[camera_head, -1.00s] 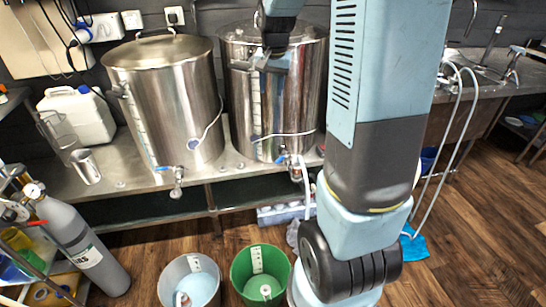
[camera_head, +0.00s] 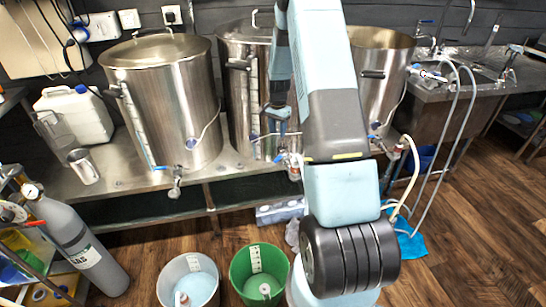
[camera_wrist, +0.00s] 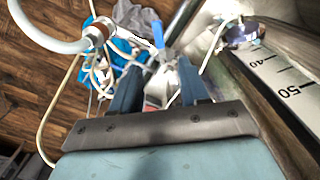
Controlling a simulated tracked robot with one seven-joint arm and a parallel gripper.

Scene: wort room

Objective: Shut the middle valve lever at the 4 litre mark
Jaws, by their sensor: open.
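The middle kettle (camera_head: 246,95) is a tall steel pot partly behind my arm. Its valve (camera_head: 293,164) sits low at the front, with a blue lever (camera_head: 281,157). In the wrist view a blue lever (camera_wrist: 158,34) shows just past my fingertips, above the silver valve body. My gripper (camera_head: 279,132) is above the valve, pointing down. In the wrist view my gripper (camera_wrist: 160,88) is open, with nothing clearly held between the fingers. A green bucket (camera_head: 240,272) with a white scale strip stands on the floor. Its level against the marks is too small to read.
A left kettle (camera_head: 165,105) and a right kettle (camera_head: 375,85) flank the middle one on the steel bench. A grey bucket (camera_head: 170,290) stands beside the green one. A pale hose (camera_head: 413,165) hangs at the right. A gas cylinder (camera_head: 75,240) stands at the left.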

